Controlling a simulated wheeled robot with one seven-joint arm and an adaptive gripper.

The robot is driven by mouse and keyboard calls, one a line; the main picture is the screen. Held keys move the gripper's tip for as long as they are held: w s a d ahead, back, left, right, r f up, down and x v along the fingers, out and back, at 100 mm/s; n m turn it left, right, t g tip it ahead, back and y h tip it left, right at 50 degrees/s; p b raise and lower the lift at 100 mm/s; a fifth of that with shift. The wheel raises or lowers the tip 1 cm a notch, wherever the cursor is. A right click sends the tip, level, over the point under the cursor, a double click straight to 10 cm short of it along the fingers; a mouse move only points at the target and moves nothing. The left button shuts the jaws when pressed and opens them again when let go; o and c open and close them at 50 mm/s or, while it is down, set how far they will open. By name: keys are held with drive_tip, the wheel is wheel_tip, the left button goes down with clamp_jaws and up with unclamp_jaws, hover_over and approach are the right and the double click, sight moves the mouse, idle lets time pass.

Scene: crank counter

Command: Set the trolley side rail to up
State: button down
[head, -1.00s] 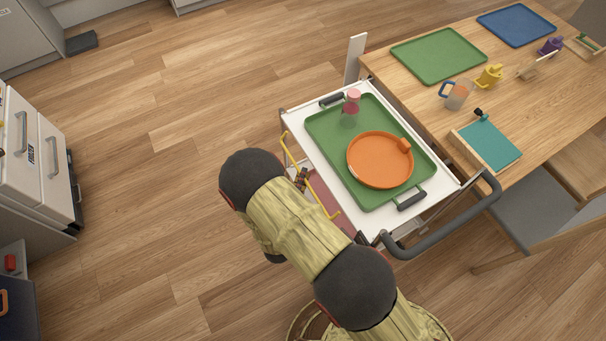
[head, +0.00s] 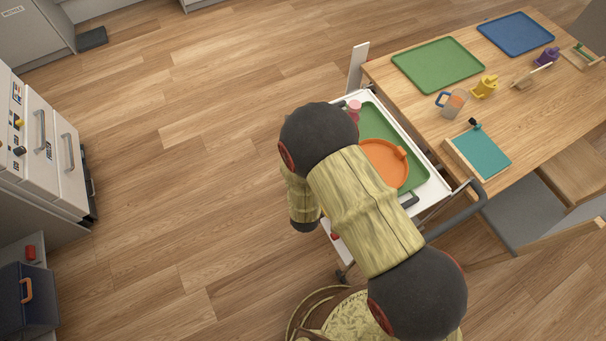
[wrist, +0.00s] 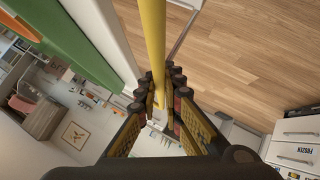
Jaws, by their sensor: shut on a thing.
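The trolley (head: 437,189) has a white top and stands against the dining table, partly hidden by my arm in the head view. Its yellow side rail (wrist: 153,40) shows in the wrist view as a bar running down between my fingers. In the head view my arm hides the rail. My gripper (wrist: 160,92) is shut on the yellow rail, with a finger on each side of it. The trolley's white edge (wrist: 103,35) lies just left of the rail in the wrist view. My gripper is hidden in the head view.
On the trolley are a green tray (head: 373,122), an orange pan (head: 383,163) and a pink-topped bottle (head: 354,106). The wooden table (head: 520,90) is close on the right. Drawers (head: 50,150) stand far left, with open floor (head: 190,170) between.

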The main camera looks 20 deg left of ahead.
drive_tip(key=shift+w+d+r+m+g+y+p, duration=0.7)
drive_tip(key=shift+m+g+y+p, duration=0.25)
drive_tip(key=shift+m+g+y, duration=0.45)
drive_tip(key=shift+w+d+r+m+g+y+p, duration=0.55)
drive_tip(key=shift+w+m+g+y+p, duration=0.5)
drive_tip(key=shift+g+y, duration=0.65)
drive_tip(key=shift+w+d+r+m+g+y+p, duration=0.6)
drive_tip(key=shift+m+g+y+p, duration=0.25)
drive_tip(key=shift+m+g+y, duration=0.7)
drive_tip(key=c, duration=1.9)
unclamp_jaws()
drive_tip(key=shift+s, duration=0.1)
